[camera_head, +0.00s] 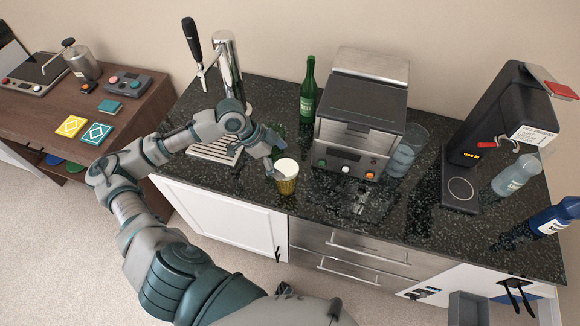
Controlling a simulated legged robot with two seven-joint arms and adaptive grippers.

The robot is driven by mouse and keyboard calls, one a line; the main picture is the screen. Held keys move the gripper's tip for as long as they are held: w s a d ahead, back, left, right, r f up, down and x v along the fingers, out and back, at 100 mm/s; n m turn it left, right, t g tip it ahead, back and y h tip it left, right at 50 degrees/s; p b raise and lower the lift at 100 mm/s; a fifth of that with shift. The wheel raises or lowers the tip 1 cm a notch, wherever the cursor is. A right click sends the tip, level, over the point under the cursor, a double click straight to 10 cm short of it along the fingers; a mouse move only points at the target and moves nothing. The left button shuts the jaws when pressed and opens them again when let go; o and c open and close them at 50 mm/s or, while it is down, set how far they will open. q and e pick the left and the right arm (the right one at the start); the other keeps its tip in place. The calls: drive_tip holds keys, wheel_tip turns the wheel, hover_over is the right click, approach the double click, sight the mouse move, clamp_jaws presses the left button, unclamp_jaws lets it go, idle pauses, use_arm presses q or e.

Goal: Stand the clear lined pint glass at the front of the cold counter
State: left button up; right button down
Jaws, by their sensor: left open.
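A clear bluish glass with faint lines (408,150) stands upright on the dark speckled counter (335,205), just right of the boxy machine. A small amber glass with a white top (287,180) stands near the counter's front edge, left of the machine. My left gripper (274,146) is open, just behind and left of the amber glass. I cannot tell whether a finger touches that glass. The clear glass is well to the right of this gripper. My right gripper is not in view.
A boxy metal machine (358,130) and a green bottle (308,92) stand behind. A tap (228,62) is at left, above a drip tray (213,152). A black dispenser (495,125), a clear bottle (516,176) and a blue bottle (555,216) stand right. The front middle is clear.

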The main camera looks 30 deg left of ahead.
use_arm(q)
drive_tip(key=v, duration=0.5)
drive_tip(key=shift+a, duration=0.2)
drive_tip(key=shift+s+a+r, duration=0.15)
drive_tip(key=shift+s+r, duration=0.05)
drive_tip(key=shift+r, duration=0.45)
drive_tip(key=shift+s+f, duration=0.1)
